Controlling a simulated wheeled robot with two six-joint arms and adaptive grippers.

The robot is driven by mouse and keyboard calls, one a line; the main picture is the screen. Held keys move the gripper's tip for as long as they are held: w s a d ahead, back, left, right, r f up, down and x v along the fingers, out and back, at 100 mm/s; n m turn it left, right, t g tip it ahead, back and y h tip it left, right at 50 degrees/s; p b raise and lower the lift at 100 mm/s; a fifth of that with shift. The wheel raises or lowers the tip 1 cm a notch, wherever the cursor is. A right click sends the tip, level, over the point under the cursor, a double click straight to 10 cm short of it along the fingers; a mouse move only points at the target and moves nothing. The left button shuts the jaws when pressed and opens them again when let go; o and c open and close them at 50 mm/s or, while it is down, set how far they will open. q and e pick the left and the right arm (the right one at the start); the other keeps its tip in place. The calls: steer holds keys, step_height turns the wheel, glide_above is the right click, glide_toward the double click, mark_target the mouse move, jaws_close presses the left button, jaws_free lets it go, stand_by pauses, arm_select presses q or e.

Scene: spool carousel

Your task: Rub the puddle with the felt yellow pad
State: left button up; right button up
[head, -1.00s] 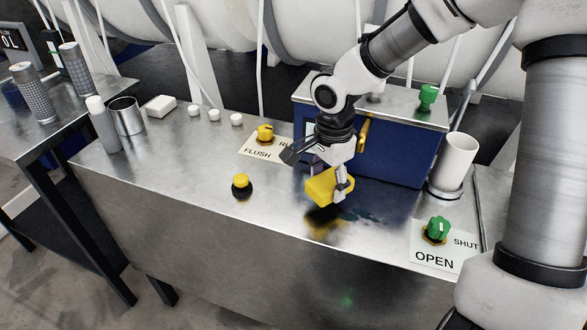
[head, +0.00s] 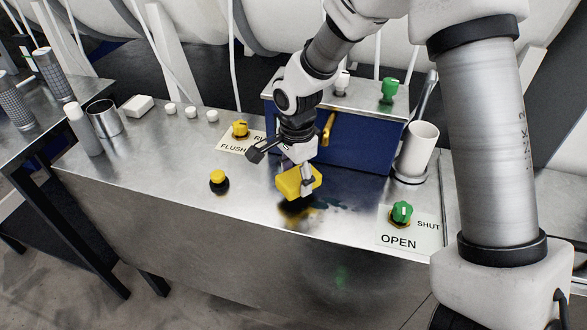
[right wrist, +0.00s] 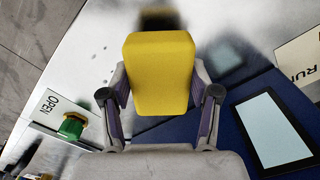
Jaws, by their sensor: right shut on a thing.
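The felt yellow pad (head: 293,184) is a thick block. It shows in the middle of the right wrist view (right wrist: 160,75). My right gripper (head: 308,178) is shut on it, one finger on each side (right wrist: 160,100). The pad is over the steel counter with its blurred reflection beneath; it looks slightly raised, but I cannot tell the gap exactly. The puddle (head: 328,206) shows as dark wet patches and drops on the counter, just right of and below the pad. Part of it may be hidden behind the pad. My left gripper is not in view.
A blue box (head: 355,147) with a yellow handle stands behind the pad. A white cup (head: 418,150) is to its right. A green knob (head: 401,213) sits on the OPEN/SHUT plate, a yellow button (head: 219,180) is left.

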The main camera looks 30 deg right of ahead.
steer(key=shift+s+f, duration=0.1)
steer(key=shift+s, duration=0.25)
